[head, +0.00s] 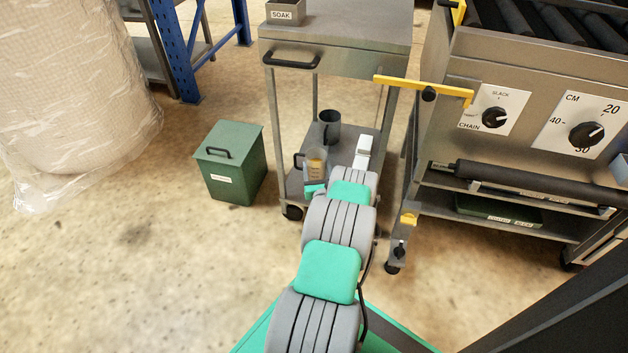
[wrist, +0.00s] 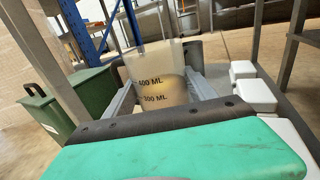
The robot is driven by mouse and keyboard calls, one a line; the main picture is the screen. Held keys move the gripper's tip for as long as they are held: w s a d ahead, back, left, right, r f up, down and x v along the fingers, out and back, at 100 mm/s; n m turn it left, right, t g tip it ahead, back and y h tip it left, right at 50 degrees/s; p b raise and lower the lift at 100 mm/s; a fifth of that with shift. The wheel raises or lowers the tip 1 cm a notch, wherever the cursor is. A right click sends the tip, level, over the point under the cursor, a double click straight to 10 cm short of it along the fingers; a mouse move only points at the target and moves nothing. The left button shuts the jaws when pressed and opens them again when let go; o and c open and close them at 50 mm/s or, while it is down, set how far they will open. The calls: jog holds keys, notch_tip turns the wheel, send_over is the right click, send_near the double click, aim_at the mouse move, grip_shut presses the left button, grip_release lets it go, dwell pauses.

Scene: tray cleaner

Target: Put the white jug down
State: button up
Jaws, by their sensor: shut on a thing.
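The white jug (head: 316,160) is translucent, with tan contents showing through it. In the wrist view the jug (wrist: 157,75) stands roughly upright with its 400 ML and 300 ML marks facing me. My gripper (wrist: 163,97) has grey fingers on both sides of the jug and is shut on it. In the head view my arm mostly hides the gripper. The jug is at the lower shelf (head: 344,155) of the steel cart, near its left front. I cannot tell whether its base touches the shelf, since the base is hidden.
A dark grey cup (head: 329,125) stands on the shelf behind the jug. White blocky items (head: 364,150) lie to its right. The cart's top (head: 350,25) overhangs the shelf. A green lidded bin (head: 232,165) stands left of the cart. A steel machine (head: 520,120) stands right.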

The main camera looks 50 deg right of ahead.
jog(key=shift+w+d+f+b, duration=0.2)
jog(key=shift+w+f, duration=0.25)
jog(key=shift+f, duration=0.1)
jog(key=shift+w+d+f+b, duration=0.2)
jog(key=shift+w+f, duration=0.2)
jog(key=shift+f, duration=0.15)
jog(key=shift+w+d+f+b, duration=0.15)
jog(key=shift+f+b, duration=0.3)
jog(key=shift+f, duration=0.55)
jog(key=shift+w+a+f+b, duration=0.15)
jog(key=shift+f+b, duration=0.25)
jog(key=shift+f, duration=0.55)
jog(key=o, duration=1.6)
jog(key=shift+d, duration=0.1)
jog(key=shift+r, duration=0.15)
jog(key=shift+s+a, duration=0.25)
jog(key=p+v, duration=0.5)
jog(key=v, duration=0.6)
jog(key=shift+s+a, duration=0.1)
